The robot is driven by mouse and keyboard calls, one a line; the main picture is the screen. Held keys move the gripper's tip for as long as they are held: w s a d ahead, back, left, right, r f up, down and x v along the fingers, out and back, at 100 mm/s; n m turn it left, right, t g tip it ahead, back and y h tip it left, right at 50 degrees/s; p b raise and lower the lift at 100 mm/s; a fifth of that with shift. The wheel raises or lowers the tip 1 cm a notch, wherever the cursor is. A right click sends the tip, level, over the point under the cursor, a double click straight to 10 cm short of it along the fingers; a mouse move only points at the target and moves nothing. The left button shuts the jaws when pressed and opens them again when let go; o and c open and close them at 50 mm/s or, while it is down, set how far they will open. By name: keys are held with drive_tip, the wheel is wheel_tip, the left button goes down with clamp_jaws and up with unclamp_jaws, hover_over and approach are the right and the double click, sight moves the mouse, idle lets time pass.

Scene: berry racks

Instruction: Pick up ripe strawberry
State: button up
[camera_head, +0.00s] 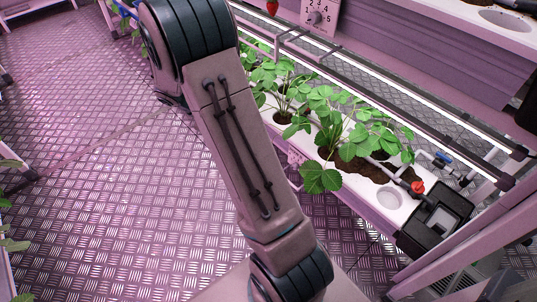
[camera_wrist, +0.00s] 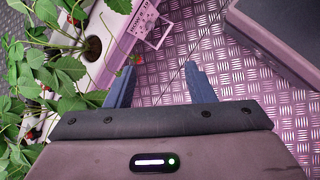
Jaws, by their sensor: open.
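My gripper (camera_wrist: 160,67) shows in the wrist view with its two blue-grey fingers apart and nothing held between them. A small red berry (camera_wrist: 136,58) with a bit of green is just beyond the left fingertip, and I cannot tell whether it touches. Strawberry plants (camera_wrist: 70,68) with green leaves fill the left of that view, left of the gripper. Small red spots among the leaves are partly hidden. My gripper cannot be made out in the head view.
A white planter trough (camera_head: 390,197) with leafy plants (camera_head: 325,125) runs diagonally right of my arm, with a black box (camera_head: 437,222) and a red valve (camera_head: 417,187) at its near end. A numbered plate (camera_head: 319,14) stands behind. The metal floor (camera_head: 100,180) at left is clear.

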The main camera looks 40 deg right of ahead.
drive_tip(key=w+d+f+n+h+b, duration=0.2)
drive_tip(key=w+d+f+n, duration=0.1)
drive_tip(key=f, duration=0.6)
drive_tip(key=w+d+f+n+h+b, duration=0.2)
drive_tip(key=w+d+f+n, duration=0.1)
drive_tip(key=f, duration=0.7)
drive_tip(key=w+d+f+n+h+b, duration=0.2)
drive_tip(key=w+d+f+n, duration=0.15)
drive_tip(key=f, duration=0.55)
drive_tip(key=shift+t, duration=0.4)
drive_tip(key=shift+b+x, duration=2.65)
drive_tip(key=shift+x, duration=3.95)
drive_tip(key=shift+r+h, duration=0.15)
drive_tip(key=shift+h, duration=0.15)
drive_tip(key=c, duration=0.7)
